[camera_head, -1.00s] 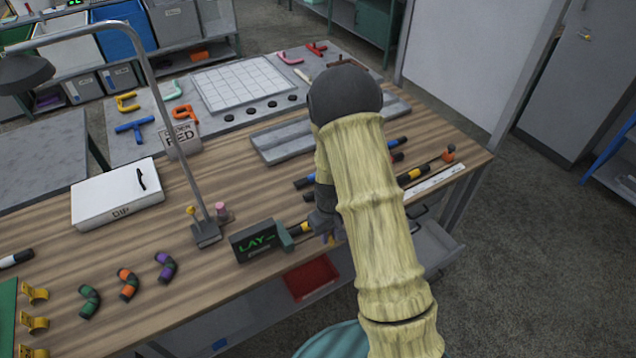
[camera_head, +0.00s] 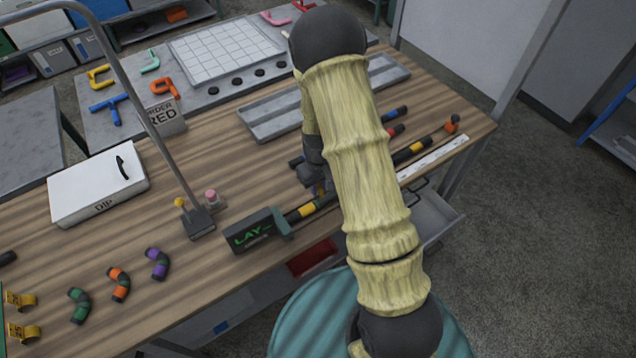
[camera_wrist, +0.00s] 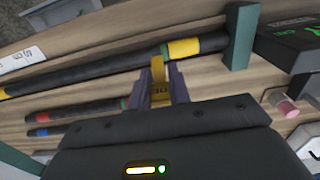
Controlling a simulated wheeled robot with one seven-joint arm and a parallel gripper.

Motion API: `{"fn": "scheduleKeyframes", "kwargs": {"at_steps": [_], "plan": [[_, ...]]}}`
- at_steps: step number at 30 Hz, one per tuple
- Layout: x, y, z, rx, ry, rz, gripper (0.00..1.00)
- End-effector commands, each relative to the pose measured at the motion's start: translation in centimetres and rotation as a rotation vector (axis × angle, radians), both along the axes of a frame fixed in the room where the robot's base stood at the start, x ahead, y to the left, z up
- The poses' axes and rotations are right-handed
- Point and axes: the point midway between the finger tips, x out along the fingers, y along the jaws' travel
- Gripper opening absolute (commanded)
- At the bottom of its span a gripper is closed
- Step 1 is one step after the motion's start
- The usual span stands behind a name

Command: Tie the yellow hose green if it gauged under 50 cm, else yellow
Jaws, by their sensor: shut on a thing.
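The yellow hose is black with yellow bands (camera_head: 307,211). It lies along the front of the bench, from the green stop of the LAY box (camera_head: 257,230) toward the white ruler (camera_head: 433,158). In the wrist view its yellow end (camera_wrist: 198,46) is close to the green stop (camera_wrist: 239,37), and its dark body runs left. My gripper (camera_wrist: 158,92) is shut on a yellow tie (camera_wrist: 158,68) with dark marking. The tie overlaps the hose near its yellow band; I cannot tell whether they touch. In the head view my gripper (camera_head: 318,186) is partly hidden by my arm.
Hoses with red (camera_wrist: 43,116) and blue (camera_wrist: 39,132) ends lie beside it. More yellow ties (camera_head: 22,300) are at the left edge. A lamp-like stand (camera_head: 199,222), a white DIP box (camera_head: 98,187) and a grey tray (camera_head: 270,122) stand on the bench. Short bent hoses lie at front left.

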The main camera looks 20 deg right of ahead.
Motion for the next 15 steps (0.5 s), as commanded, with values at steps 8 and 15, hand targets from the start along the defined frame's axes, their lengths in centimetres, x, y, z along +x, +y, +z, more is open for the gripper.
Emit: {"fn": "scheduleKeyframes", "kwargs": {"at_steps": [8, 15], "plan": [[-0.1, 0.0, -0.5, 0.0, 0.0, 0.001, 0.0], [-0.1, 0.0, -1.6, 0.0, 0.0, 0.001, 0.0]]}}
